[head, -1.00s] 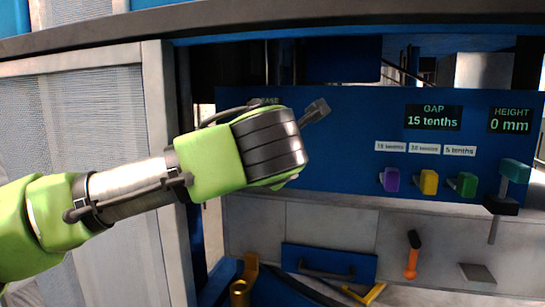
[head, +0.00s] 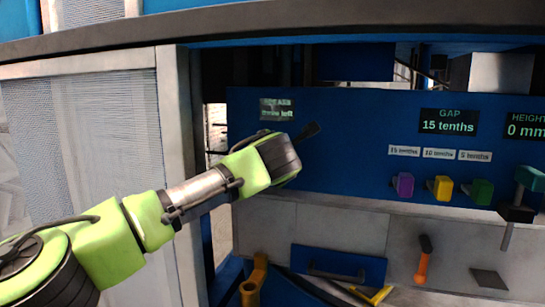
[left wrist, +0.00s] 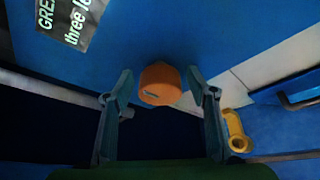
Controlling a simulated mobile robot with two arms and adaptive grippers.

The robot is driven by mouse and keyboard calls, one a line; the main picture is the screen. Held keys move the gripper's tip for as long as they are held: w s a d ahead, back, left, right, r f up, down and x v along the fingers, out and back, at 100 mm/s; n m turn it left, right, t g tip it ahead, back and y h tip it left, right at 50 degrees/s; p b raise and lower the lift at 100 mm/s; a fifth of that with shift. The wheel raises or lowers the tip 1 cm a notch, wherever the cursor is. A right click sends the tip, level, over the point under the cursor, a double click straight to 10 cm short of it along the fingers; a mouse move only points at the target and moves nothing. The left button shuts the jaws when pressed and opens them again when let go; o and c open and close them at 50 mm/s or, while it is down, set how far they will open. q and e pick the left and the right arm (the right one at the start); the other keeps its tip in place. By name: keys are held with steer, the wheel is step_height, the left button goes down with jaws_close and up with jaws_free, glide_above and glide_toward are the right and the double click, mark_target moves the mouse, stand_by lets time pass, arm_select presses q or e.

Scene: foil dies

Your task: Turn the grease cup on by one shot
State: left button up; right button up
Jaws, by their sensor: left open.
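The grease cup shows as an orange cap (left wrist: 160,84) on the blue panel in the left wrist view; in the head view my arm hides it. My left gripper (left wrist: 160,92) is open, with one finger on each side of the cap in that picture. I cannot tell whether the fingertips are level with the cap or short of it. In the head view my left gripper (head: 308,130) is at the panel, mostly behind my wrist.
An orange-handled tool (head: 422,262) hangs below. A yellow fitting (left wrist: 236,130) is right of my fingers.

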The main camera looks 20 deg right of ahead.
arm_select(q)
steer(key=shift+d, duration=0.1)
steer(key=c, duration=1.1)
steer(key=shift+m+t, duration=0.3)
steer(key=m+t, duration=0.2)
steer(key=m, duration=0.2)
steer(key=shift+m+y, duration=0.3)
steer(key=shift+y, duration=0.1)
steer(key=shift+f+t, duration=0.1)
steer(key=shift+t, duration=0.2)
steer(key=o, duration=1.1)
